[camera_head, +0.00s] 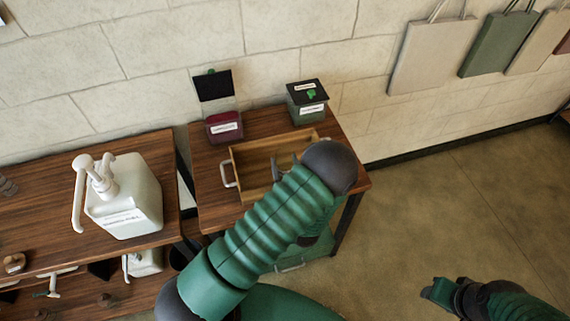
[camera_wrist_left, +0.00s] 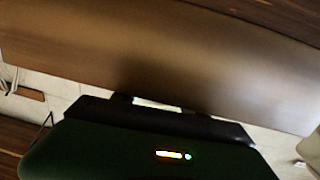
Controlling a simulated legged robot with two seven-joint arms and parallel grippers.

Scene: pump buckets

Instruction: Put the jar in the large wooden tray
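The wooden tray (camera_head: 240,160) lies on the right-hand table, with a metal handle (camera_head: 227,174) at its left end. My left arm reaches across and covers much of its right side. My left gripper (camera_head: 284,163) shows only as dark finger parts over the tray's inside, mostly hidden behind my arm. In the left wrist view a broad wooden surface fills the space close in front of the dark gripper body, and no held object shows. I see no clear jar in either view. My right gripper (camera_head: 438,290) is low at the right, away from the tables, its fingers unclear.
On the same table, behind the tray, stand a dark red bin (camera_head: 224,127) with its black lid up and a green bin (camera_head: 308,108) with a black lid. A white pump bucket (camera_head: 130,200) stands on the left table. Open floor (camera_head: 450,210) lies right.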

